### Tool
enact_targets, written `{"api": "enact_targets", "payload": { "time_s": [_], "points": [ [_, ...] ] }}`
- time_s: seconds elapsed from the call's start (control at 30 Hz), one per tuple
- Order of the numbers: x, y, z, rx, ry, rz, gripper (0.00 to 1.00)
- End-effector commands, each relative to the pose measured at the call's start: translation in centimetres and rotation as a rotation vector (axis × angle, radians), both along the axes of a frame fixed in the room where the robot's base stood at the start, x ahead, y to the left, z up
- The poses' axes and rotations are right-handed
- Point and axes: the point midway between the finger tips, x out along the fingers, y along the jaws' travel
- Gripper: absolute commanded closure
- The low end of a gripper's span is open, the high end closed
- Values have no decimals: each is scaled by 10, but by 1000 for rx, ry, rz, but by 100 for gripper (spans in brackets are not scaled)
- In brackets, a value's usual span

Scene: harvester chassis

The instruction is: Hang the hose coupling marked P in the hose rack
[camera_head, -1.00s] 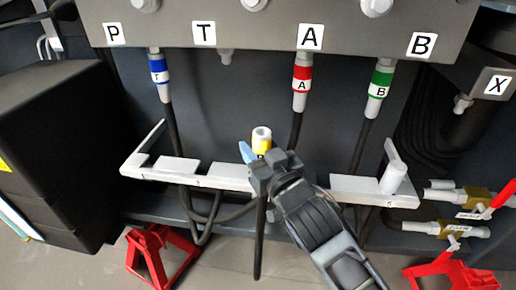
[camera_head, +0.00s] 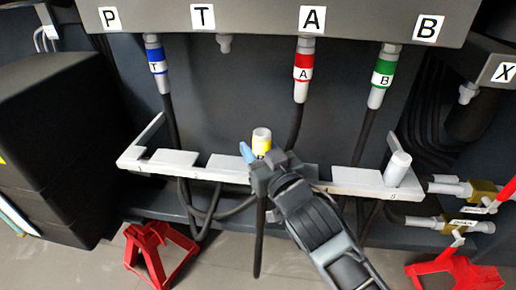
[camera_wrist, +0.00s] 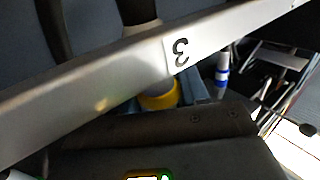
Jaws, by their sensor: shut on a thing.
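A yellow-banded hose coupling with a white top (camera_head: 262,138) stands roughly upright at the middle of the hose rack (camera_head: 175,160). Its mark is mostly hidden by my gripper. My gripper (camera_head: 262,164) is shut on this coupling, and a black hose hangs below it. In the wrist view the yellow band (camera_wrist: 159,96) shows just beyond the rack bar (camera_wrist: 100,85), by the upside-down number 3. I cannot tell whether the coupling is seated in a slot. A blue-banded coupling marked T (camera_head: 156,62) is on the port labelled P (camera_head: 109,18).
The port labelled T (camera_head: 224,42) is empty. Red coupling A (camera_head: 302,72) and green coupling B (camera_head: 380,80) hang from their ports. A white cylinder (camera_head: 398,168) stands at the rack's right end. Red stands (camera_head: 158,255) are below. Valves with red handles (camera_head: 484,192) are at right.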

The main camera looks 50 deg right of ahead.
Motion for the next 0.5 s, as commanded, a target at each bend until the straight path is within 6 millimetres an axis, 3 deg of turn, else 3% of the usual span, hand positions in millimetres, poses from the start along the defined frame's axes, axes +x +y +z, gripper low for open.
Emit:
{"api": "enact_targets", "payload": {
  "time_s": [0.47,0.5],
  "points": [
    [0,0,-18,-1,-3,0,100],
    [0,0,-15,-1,-2,0,52]
  ]
}}
